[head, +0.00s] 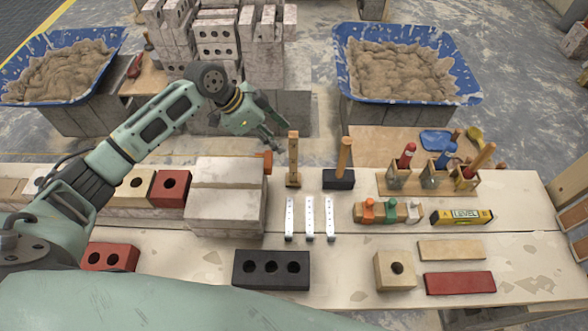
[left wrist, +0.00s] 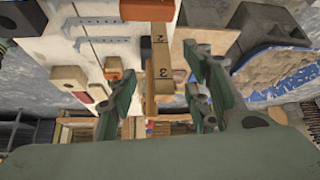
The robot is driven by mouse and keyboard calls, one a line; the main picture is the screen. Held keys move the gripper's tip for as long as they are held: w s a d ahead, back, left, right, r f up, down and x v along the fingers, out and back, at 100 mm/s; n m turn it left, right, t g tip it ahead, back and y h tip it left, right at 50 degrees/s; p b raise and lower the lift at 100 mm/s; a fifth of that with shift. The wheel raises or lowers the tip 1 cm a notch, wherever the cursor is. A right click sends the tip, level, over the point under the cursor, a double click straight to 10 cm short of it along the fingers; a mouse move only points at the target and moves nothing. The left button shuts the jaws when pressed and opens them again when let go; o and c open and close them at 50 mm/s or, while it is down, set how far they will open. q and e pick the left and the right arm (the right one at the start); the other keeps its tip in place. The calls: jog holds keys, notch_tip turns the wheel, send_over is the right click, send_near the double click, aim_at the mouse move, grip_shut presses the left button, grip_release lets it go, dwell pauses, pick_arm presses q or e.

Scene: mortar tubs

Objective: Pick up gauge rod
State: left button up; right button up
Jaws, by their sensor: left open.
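The gauge rod (head: 293,155) is a wooden stick that stands upright on a small wooden foot on the table, right of the pale block stack. In the left wrist view the gauge rod (left wrist: 162,62) shows dark numbers 2 and 3 and lies between the two fingers in the picture. My left gripper (head: 274,134) is open and empty, just left of the rod's upper part in the head view. Its green fingers show in the left wrist view (left wrist: 163,98) on either side of the rod, apart from it. My right gripper is not in view.
Pale blocks (head: 225,195) stand left of the rod, with an orange piece at their edge. A black-headed mallet (head: 339,179) stands to the right. Metal strips (head: 309,217) lie in front. Blue mortar tubs (head: 341,70) stand behind the table.

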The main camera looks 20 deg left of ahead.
aim_at(293, 148)
pick_arm(q)
jog(key=x, duration=0.2)
jog(key=p+x, duration=0.1)
jog(key=x, duration=0.4)
jog(key=shift+w+d+r+p, duration=0.15)
jog(key=shift+w+d+p, duration=0.1)
jog(key=shift+d+p, duration=0.15)
jog(key=shift+w+f, duration=0.1)
jog(key=shift+f, duration=0.15)
jog(key=shift+c, duration=0.6)
grip_shut()
